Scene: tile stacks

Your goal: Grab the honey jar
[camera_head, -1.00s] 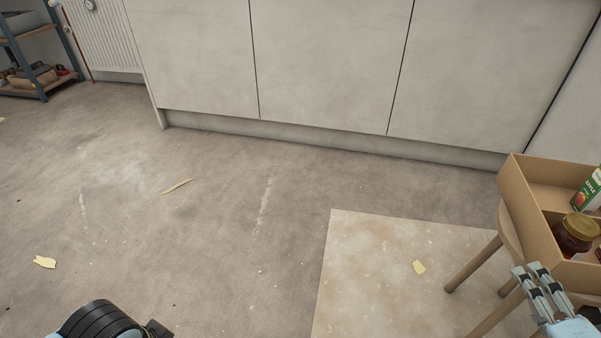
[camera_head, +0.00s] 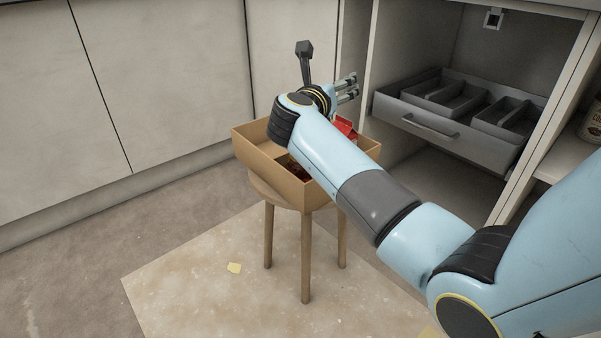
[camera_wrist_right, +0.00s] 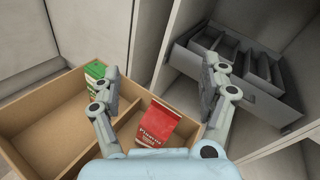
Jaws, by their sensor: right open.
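I cannot clearly make out a honey jar. A dark reddish shape (camera_head: 297,170), perhaps a jar, shows in the box beneath my right forearm in the head view, mostly hidden. My right gripper (camera_head: 347,88) is above the far side of the box. In the right wrist view my right gripper (camera_wrist_right: 163,88) is open, with nothing held between its fingers. My left gripper is out of view.
The divided wooden box (camera_head: 252,153) stands on a round stool (camera_head: 306,250). It holds a red packet (camera_wrist_right: 158,124) and a green-white carton (camera_wrist_right: 95,71). Behind is an open cabinet with a grey drawer (camera_head: 440,132). A partly cut-off container (camera_head: 592,122) is at the right edge.

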